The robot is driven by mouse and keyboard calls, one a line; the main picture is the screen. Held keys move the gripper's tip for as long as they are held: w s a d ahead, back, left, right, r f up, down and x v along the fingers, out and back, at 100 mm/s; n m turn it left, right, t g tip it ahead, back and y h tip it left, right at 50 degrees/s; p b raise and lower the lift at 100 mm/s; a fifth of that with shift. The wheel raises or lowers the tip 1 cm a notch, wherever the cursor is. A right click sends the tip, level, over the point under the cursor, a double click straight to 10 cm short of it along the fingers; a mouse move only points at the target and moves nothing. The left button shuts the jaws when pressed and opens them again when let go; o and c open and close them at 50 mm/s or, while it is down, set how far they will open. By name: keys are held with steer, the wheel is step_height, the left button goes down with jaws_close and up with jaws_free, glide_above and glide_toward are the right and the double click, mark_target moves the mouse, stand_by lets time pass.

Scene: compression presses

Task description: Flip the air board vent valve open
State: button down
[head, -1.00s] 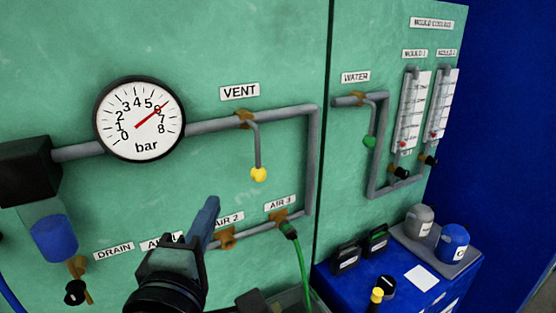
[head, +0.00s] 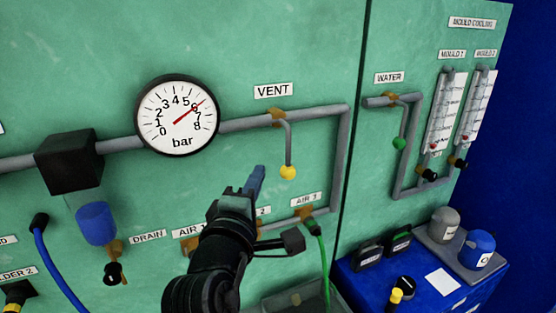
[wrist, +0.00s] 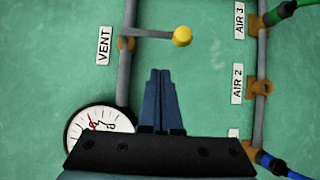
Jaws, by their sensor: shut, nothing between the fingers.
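The vent valve (head: 277,118) is a brass body on the grey pipe under the VENT label. Its grey lever (head: 289,142) hangs straight down, across the pipe, and ends in a yellow knob (head: 288,172). In the wrist view the valve (wrist: 126,43) is at the upper left, and its lever runs right to the yellow knob (wrist: 182,36). My gripper (head: 260,170) is shut and empty, just left of the knob in the head view. In the wrist view my gripper (wrist: 160,73) points toward the lever, with a gap between fingertips and lever.
A round pressure gauge (head: 177,116) reads about 6 bar, left of the valve. The AIR 3 outlet (head: 305,213) with a green hose is below. A blue hose (wrist: 275,164) shows at the lower right of the wrist view. The board around the lever is bare.

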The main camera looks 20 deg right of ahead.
steer(key=shift+w+d+p, duration=0.35)
steer(key=shift+d, duration=0.4)
steer(key=shift+w+d+p, duration=0.3)
steer(key=shift+d, duration=0.5)
steer(key=shift+w+d+p, duration=0.35)
steer(key=shift+d, duration=0.4)
